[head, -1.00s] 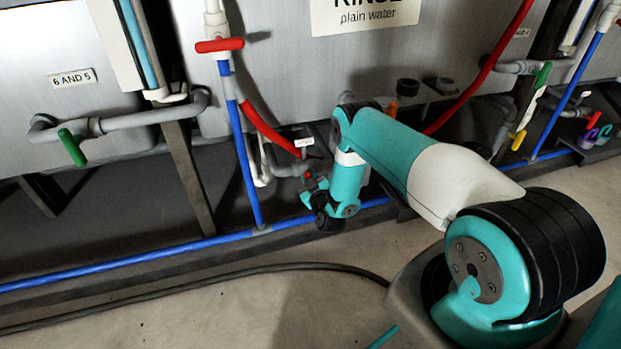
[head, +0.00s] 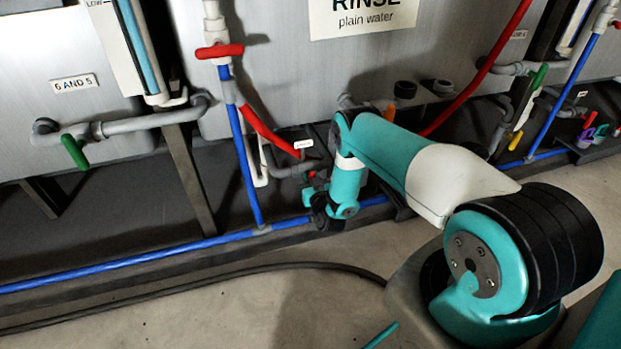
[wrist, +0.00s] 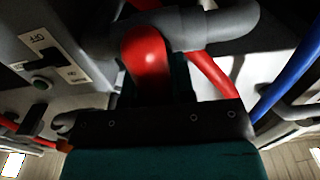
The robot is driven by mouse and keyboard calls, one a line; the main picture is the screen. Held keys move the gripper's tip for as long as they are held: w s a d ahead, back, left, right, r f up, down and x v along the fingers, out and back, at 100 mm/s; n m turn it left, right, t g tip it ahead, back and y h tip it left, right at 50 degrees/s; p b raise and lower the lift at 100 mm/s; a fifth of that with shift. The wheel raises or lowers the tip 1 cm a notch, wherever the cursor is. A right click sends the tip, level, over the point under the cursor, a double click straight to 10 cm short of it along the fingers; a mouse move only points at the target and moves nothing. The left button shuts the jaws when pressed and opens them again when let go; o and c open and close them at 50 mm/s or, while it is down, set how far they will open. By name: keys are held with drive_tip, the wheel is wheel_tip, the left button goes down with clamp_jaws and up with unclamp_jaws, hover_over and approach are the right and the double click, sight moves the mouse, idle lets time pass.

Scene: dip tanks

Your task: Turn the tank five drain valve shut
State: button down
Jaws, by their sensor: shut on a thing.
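A red valve handle (wrist: 148,58) on a grey pipe (wrist: 215,30) fills the upper middle of the wrist view. My gripper (head: 313,187) is shut on this handle, low beneath the rinse tank; its fingers are mostly hidden behind the handle in the wrist view. In the head view only a speck of the red handle (head: 311,175) shows beside my wrist. A grey drain pipe (head: 290,170) runs to it. A small white tag (head: 303,143) hangs just above, too small to read.
A red hose (head: 268,130) and a blue upright pipe (head: 243,160) stand close on the left. A black hose (head: 250,268) crosses the open floor.

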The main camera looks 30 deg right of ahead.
drive_tip(key=shift+f, duration=0.1)
drive_tip(key=c, duration=1)
unclamp_jaws()
drive_tip(key=shift+o, duration=0.2)
drive_tip(key=shift+s, duration=0.15)
drive_tip(key=shift+s+a+p, duration=0.1)
drive_tip(key=shift+s+p, duration=0.2)
drive_tip(key=shift+p, duration=0.1)
drive_tip(key=p+v, duration=0.8)
drive_tip(key=v, duration=0.8)
drive_tip(key=shift+s+p, duration=0.25)
drive_tip(key=shift+p, duration=0.15)
